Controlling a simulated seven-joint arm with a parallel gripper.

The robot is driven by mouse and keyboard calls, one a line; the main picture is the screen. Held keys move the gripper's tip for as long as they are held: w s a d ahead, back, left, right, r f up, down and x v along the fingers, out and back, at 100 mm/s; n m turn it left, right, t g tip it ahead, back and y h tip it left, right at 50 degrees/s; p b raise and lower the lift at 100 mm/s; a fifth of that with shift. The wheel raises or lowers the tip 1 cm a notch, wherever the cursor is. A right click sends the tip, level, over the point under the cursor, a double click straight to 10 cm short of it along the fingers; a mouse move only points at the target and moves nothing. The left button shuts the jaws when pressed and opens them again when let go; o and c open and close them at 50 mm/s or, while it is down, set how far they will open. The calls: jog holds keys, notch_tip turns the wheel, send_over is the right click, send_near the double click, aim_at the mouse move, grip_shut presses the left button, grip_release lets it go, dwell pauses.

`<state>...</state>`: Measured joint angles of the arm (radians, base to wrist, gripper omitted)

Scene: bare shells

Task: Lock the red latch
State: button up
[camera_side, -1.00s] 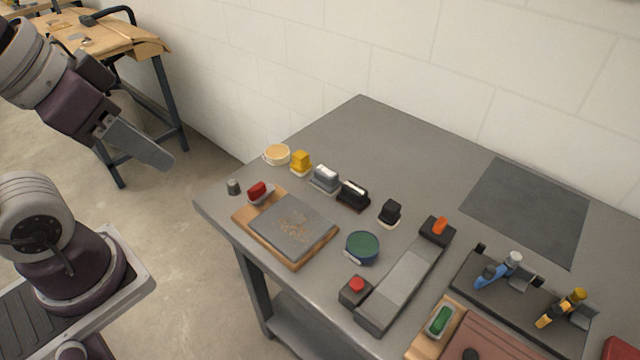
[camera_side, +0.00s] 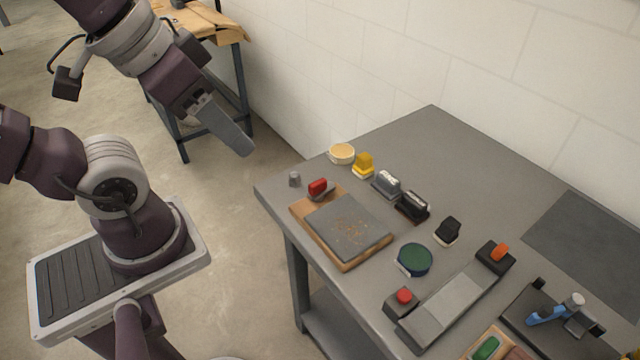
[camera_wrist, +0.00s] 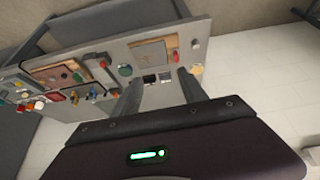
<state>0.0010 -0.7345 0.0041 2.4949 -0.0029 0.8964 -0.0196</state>
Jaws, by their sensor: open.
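A small red piece (camera_side: 318,187) on a grey mount sits at the back left corner of a wooden board with a grey plate (camera_side: 348,228). A red button (camera_side: 404,296) on a dark box stands further right at the table's front edge. I cannot tell for sure which red part is the latch; the small red piece looks most like it. My gripper (camera_side: 243,146) is in the air left of the table, apart from everything. In the wrist view my gripper (camera_wrist: 158,77) shows two separated fingers, open and empty, with the tabletop beyond them.
The grey table (camera_side: 430,135) carries a yellow block (camera_side: 363,164), a cream round dish (camera_side: 342,153), a green-topped disc (camera_side: 414,259), an orange-tipped slide (camera_side: 499,253) and a blue-handled clamp (camera_side: 553,312). A white wall stands behind. The table's back strip is clear.

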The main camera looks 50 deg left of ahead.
jog(key=shift+o, duration=0.4)
jog(key=w+n, duration=0.1)
jog(key=w, duration=0.1)
jog(key=w+f+n+g, duration=0.1)
jog(key=w+n, duration=0.2)
jog(key=shift+w+a+f+n+g+h, duration=0.15)
jog(key=shift+w+n+g+h, duration=0.15)
jog(key=shift+w+g, duration=0.1)
jog(key=n+g, duration=0.4)
jog(key=n, duration=0.9)
send_over(318, 182)
notch_tip(318, 182, down, 14)
jog(key=shift+f, duration=0.1)
notch_tip(318, 182, down, 8)
jog(key=shift+r, duration=0.2)
grip_shut()
